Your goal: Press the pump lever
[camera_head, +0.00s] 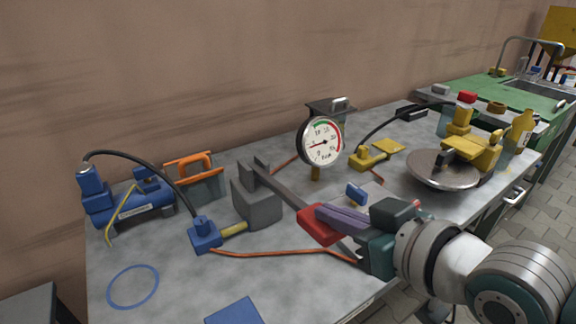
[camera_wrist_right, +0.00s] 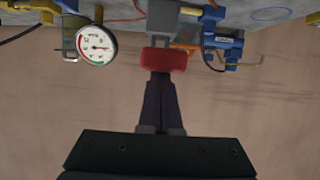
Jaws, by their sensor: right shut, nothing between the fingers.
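The pump is a grey block (camera_head: 259,203) on the metal workbench, with a long grey lever (camera_head: 284,188) sloping down to the right. The lever ends in a red grip (camera_head: 318,226), which also shows in the wrist view (camera_wrist_right: 163,59). My right gripper (camera_head: 321,212) is shut and empty, its purple fingers at the red grip. In the wrist view the fingertips (camera_wrist_right: 159,76) meet the grip's edge; whether they press on it I cannot tell. A round pressure gauge (camera_head: 320,141) stands behind the lever. My left gripper is not in view.
A blue pump unit (camera_head: 133,204) and an orange-handled box (camera_head: 195,178) stand at the left. Yellow tools and a round metal disc (camera_head: 443,169) are at the right. The front left of the bench is mostly clear.

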